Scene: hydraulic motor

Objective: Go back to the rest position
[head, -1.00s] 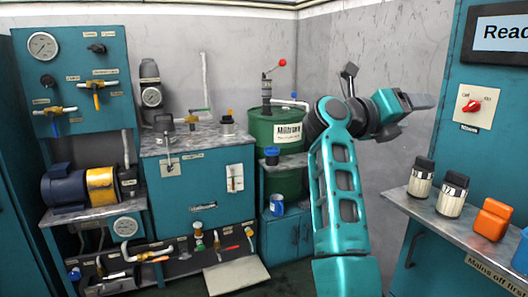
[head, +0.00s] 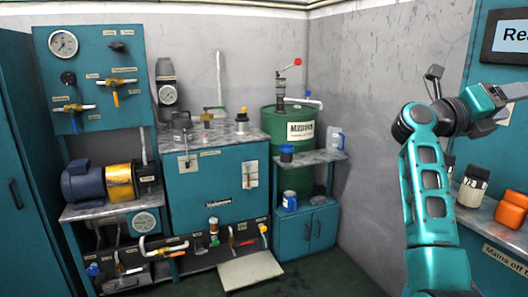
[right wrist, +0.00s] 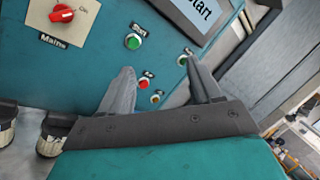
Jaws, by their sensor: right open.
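My right arm (head: 428,190) rises at the right of the head view. Its gripper (right wrist: 158,62) shows in the right wrist view with two grey fingers apart and nothing between them. Behind the fingers is the teal control panel (right wrist: 60,75), with a red mains switch (right wrist: 62,13), a green start button (right wrist: 133,41) and a small red button (right wrist: 143,83). I cannot tell the exact gap to the panel. My left gripper is in neither view.
A shelf (head: 478,211) under the panel at right holds bottles (head: 472,187) and an orange container (head: 511,210), partly behind my arm. A green drum (head: 290,128) stands in the corner. The teal hydraulic bench (head: 210,200) is at left. The grey wall between is bare.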

